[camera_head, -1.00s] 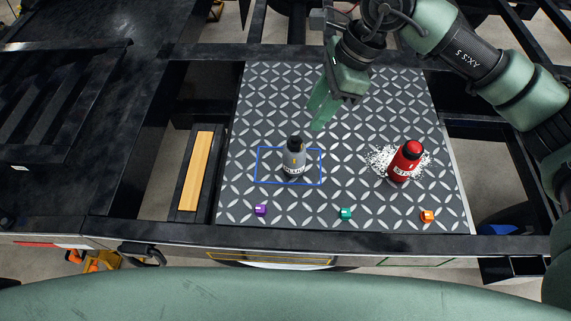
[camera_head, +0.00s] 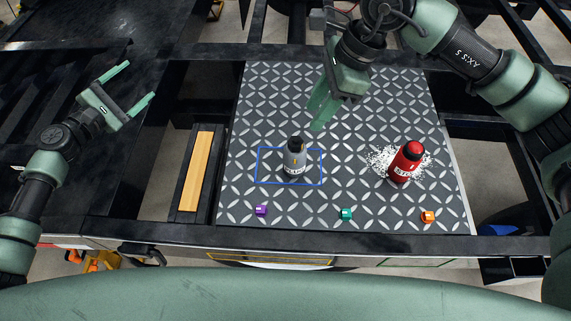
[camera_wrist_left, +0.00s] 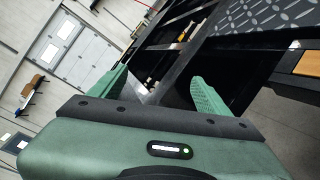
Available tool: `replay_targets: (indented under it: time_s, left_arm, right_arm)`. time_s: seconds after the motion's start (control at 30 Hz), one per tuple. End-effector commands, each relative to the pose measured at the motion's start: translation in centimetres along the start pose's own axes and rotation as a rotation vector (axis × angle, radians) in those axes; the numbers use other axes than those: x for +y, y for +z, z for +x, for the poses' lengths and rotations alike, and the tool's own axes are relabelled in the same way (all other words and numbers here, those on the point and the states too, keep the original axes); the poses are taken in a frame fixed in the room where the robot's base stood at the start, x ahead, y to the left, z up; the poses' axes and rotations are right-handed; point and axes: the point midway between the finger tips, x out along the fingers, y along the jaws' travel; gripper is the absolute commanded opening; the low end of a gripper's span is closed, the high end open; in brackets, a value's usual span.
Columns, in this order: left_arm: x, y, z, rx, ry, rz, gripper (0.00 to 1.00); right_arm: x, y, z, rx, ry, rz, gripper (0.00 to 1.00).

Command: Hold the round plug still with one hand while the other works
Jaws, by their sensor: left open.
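No round plug can be made out for certain. Three small pieces lie in a row near the front of the patterned plate (camera_head: 290,212): a purple one (camera_head: 261,211), a green one (camera_head: 346,214) and an orange one (camera_head: 428,217). My left gripper (camera_head: 139,81) is open and empty over the dark frame left of the plate. Its spread fingers also show in the left wrist view (camera_wrist_left: 155,85), with nothing between them. My right gripper (camera_head: 318,112) hangs above the middle of the plate, fingers pointing down, apart from the bottles; its finger gap is unclear.
A grey bottle (camera_head: 295,158) stands inside a blue outline (camera_head: 266,182). A wooden strip (camera_head: 197,170) lies in the gap left of the plate. Dark beams (camera_head: 130,230) border the plate.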

Motion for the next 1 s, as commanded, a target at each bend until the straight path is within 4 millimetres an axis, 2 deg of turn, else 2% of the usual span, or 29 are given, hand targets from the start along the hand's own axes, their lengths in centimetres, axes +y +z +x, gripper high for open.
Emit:
replay_targets:
  time_s: [0.03,0.2,0.27,0.4,0.5,0.6,0.7,0.77,0.83,0.9,1.0]
  left_arm:
    - [-2.7,2.0,0.5,-0.043,-0.017,-0.064,0.77]
    - [-10.1,8.9,1.3,-0.169,-0.062,-0.272,0.77]
    - [-12.4,11.7,1.3,-0.214,-0.075,-0.349,0.77]
    - [-16.7,18.8,0.8,-0.324,-0.094,-0.544,0.77]
    - [-18.6,24.4,0.0,-0.410,-0.097,-0.696,0.77]
    - [-19.3,30.1,-1.2,-0.500,-0.087,-0.857,0.77]
    - [-20.0,34.7,-2.3,-0.542,-0.061,-1.013,0.77]
    - [-22.1,35.3,-2.2,-0.471,-0.046,-1.059,0.77]
    - [-25.1,34.4,-1.8,-0.355,-0.037,-1.054,0.77]
    - [-27.0,33.6,-1.7,-0.275,-0.031,-1.034,0.77]
    - [-28.9,32.8,-1.7,-0.201,-0.028,-1.012,0.77]
  right_arm:
    - [0.0,0.0,0.0,0.000,0.000,0.000,0.36]
    - [0.0,0.0,0.0,0.000,0.000,0.000,0.36]
    - [0.0,0.0,0.0,0.000,0.000,0.000,0.36]
    - [0.0,0.0,0.0,0.000,0.000,0.000,0.36]
    - [0.0,0.0,0.0,0.000,0.000,0.000,0.36]
    - [0.0,0.0,0.0,0.000,0.000,0.000,0.36]
    - [0.0,0.0,0.0,0.000,0.000,0.000,0.36]
    - [0.0,0.0,0.0,0.000,0.000,0.000,0.36]
    - [0.0,0.0,0.0,0.000,0.000,0.000,0.36]
    - [0.0,0.0,0.0,0.000,0.000,0.000,0.36]
    - [0.0,0.0,0.0,0.000,0.000,0.000,0.36]
